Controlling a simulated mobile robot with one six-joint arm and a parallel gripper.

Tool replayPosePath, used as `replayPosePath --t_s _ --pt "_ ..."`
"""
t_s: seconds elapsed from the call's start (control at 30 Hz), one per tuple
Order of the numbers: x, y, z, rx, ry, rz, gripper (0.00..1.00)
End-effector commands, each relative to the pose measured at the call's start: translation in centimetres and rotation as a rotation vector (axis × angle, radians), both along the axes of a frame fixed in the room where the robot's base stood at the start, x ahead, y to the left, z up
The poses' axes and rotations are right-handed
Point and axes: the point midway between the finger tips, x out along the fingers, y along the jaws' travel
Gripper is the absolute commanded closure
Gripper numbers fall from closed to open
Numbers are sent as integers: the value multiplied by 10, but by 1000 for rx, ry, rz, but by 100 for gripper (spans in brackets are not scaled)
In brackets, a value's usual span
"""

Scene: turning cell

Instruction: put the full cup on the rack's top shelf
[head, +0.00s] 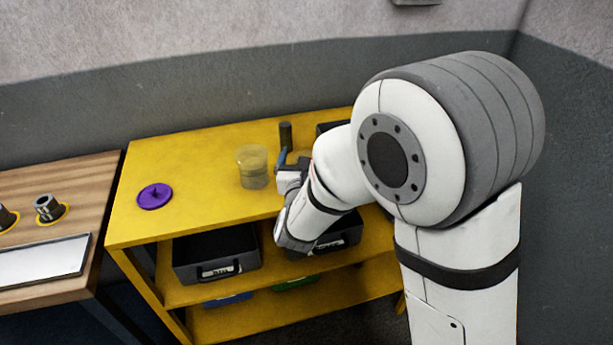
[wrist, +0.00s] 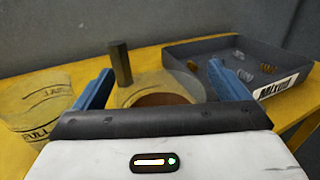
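A clear cup (wrist: 160,84) with brown contents stands on the yellow rack's top shelf (head: 200,150), between my gripper's fingers. In the head view it is mostly hidden behind my gripper (head: 287,160). My gripper's blue fingers also show in the wrist view (wrist: 162,68); they are spread, with a small gap seen beside the cup. A second clear cup (head: 253,167) stands to the left on the same shelf. It also shows in the wrist view (wrist: 38,108), with "FULL" printed on it, and looks see-through and empty.
A dark upright bar (wrist: 121,62) stands just behind the cup. A grey tray (wrist: 195,53) with several small orange and pale pieces lies to the right. A purple lid (head: 154,196) lies at the left of the shelf. Dark bins (head: 215,255) sit on the lower shelf.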

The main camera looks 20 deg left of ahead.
Motion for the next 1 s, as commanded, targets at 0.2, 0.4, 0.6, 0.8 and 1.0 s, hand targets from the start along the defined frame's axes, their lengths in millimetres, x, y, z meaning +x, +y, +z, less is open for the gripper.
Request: replayPosePath --t_s 0.2,0.4,0.6,0.8,1.0 --pt "0 0 0 0 0 1 23" --pt "-1 1 0 0 0 1 40" --pt "-1 1 0 0 0 1 56" --pt "-1 1 2 1 -1 2 57" --pt "-1 1 27 5 -4 3 57"
